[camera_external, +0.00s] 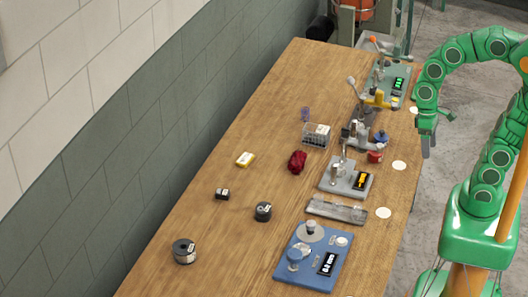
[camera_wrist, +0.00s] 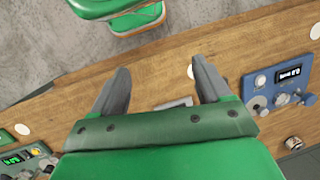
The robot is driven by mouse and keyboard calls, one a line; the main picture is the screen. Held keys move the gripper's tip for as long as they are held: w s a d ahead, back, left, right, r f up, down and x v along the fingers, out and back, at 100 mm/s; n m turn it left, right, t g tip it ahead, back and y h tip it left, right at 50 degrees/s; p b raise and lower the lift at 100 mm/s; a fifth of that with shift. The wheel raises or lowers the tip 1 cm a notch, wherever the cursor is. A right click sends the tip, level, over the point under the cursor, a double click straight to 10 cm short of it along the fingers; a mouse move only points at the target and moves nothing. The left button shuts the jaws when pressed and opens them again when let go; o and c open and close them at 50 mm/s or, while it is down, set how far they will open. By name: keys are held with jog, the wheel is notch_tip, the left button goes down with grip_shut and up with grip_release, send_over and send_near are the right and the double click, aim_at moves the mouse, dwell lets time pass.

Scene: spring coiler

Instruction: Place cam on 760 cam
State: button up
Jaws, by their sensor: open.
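My gripper (camera_wrist: 162,82) is open and empty, its two dark fingers spread apart above the wooden table in the wrist view. In the external view my gripper (camera_external: 427,140) hangs at the table's right edge, apart from the objects. I cannot tell for sure which part is the cam.
A grey device (camera_external: 333,187), a flat grey tray (camera_external: 337,210) and a green device (camera_external: 381,73) line the table's right side. A spool (camera_external: 184,251), yellow box (camera_external: 246,159), red cloth-like item (camera_external: 297,161) and wire basket (camera_external: 315,140) stand leftward. Much of the left table is clear.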

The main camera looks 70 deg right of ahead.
jog(key=s+d+n+h, duration=0.1)
jog(key=s+d, duration=0.3)
jog(key=s, duration=0.2)
jog(key=shift+d+f+h, duration=0.3)
jog(key=shift+d+h, duration=0.1)
